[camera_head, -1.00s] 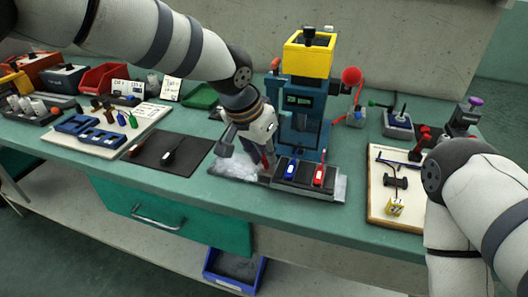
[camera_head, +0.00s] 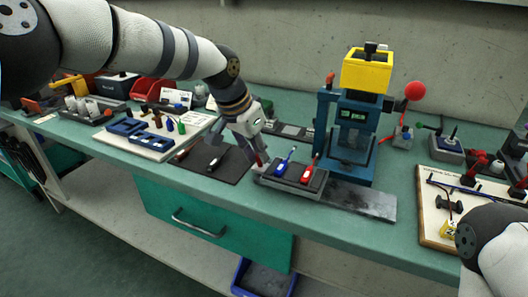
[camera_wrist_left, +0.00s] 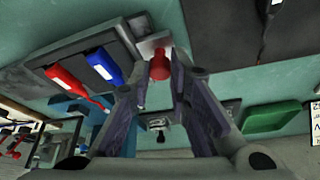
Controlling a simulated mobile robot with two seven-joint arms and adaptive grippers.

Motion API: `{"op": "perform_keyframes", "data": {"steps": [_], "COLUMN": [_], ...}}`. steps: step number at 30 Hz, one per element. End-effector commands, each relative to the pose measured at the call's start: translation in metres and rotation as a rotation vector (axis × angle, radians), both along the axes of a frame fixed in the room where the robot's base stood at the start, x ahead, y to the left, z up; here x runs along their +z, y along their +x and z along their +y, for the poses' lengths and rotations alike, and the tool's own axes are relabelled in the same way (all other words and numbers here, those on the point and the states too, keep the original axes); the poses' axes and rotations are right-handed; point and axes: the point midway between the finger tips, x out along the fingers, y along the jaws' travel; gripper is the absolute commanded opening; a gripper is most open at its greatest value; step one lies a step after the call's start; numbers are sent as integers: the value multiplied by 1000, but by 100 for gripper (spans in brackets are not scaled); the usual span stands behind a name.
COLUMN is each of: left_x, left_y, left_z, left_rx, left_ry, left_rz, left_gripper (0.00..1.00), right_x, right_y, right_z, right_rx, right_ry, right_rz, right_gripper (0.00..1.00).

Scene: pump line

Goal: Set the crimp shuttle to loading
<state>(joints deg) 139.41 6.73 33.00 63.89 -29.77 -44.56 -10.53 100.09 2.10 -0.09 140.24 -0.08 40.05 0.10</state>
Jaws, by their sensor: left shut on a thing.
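The crimp shuttle (camera_head: 290,187) is a dark tray with grey edges at the left end of its metal rail (camera_head: 362,200), left of the blue press (camera_head: 351,130) with the yellow top. A blue vial (camera_head: 281,168) and a red vial (camera_head: 307,174) lie side by side on it. My left gripper (camera_head: 258,158) is shut on the red knob (camera_wrist_left: 160,66) at the shuttle's left end. The wrist view also shows the shuttle (camera_wrist_left: 118,38) beside the fingers. My right arm shows at lower right, but its gripper is out of frame.
A dark mat (camera_head: 207,160) with small tools lies just left of the shuttle. A white board (camera_head: 152,145) with blue holders stands further left. A red ball (camera_head: 415,90) sticks out right of the press. A board with a yellow tag (camera_head: 450,228) lies at right.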

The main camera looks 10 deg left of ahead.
Motion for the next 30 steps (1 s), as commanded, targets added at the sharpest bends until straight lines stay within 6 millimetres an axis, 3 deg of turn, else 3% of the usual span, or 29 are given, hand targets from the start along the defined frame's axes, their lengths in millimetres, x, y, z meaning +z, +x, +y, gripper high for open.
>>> {"op": "perform_keyframes", "data": {"steps": [3,4,6,17,27,30], "left_x": [1,1,1,7,86,102], "left_y": [2,2,2,-1,-27,-32], "left_z": [4,4,4,4,24,27], "left_rx": [4,4,5,3,5,5], "left_ry": [6,6,6,3,4,3], "left_rz": [-5,-5,-5,-5,-8,-5], "left_gripper": [0,22,38,38,38,38], "right_x": [0,0,0,0,0,0], "right_y": [0,0,0,0,0,0], "right_z": [0,0,0,0,0,0], "right_rx": [0,0,0,0,0,0], "right_ry": [0,0,0,0,0,0], "right_rz": [0,0,0,0,0,0], "right_gripper": [0,0,0,0,0,0]}}
